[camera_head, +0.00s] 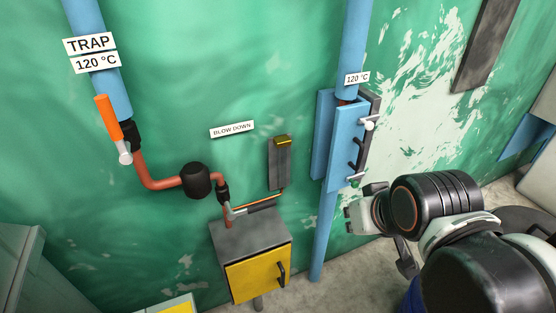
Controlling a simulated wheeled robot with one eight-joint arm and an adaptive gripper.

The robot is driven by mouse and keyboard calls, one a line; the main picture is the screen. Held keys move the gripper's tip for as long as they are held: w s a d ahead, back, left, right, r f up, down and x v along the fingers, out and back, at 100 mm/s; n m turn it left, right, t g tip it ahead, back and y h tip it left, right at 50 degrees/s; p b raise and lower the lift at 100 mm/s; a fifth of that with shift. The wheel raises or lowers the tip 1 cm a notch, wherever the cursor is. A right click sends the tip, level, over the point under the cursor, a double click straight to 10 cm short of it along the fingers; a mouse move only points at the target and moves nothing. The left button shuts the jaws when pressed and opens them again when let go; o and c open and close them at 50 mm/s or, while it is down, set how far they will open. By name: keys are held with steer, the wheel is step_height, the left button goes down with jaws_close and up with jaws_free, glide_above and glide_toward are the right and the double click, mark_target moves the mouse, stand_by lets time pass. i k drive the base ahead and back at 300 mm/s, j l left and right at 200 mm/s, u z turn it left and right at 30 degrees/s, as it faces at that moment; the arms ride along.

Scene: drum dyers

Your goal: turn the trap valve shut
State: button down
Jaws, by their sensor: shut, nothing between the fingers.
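The trap valve (125,153) sits at the left, at the foot of a blue pipe (113,85) under a TRAP sign (87,44). Its orange lever (108,118) points up, roughly along the pipe, beside its lower left side. A silver end piece shows at the lever's base. My gripper (356,216) is at the right, in front of the wall and below the right-hand blue pipe's bracket. It is shut and empty, well apart from the trap valve. Its fingers show small and partly hidden by my wrist.
A red pipe with a black bulb (195,180) runs right to a second valve (232,211) with a lever lying sideways. Below it stands a grey box with a yellow door (258,275). A blue pipe with a bracket (330,140) stands between my gripper and these.

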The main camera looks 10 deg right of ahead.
mark_target(106, 110)
steer(key=u, duration=1.35)
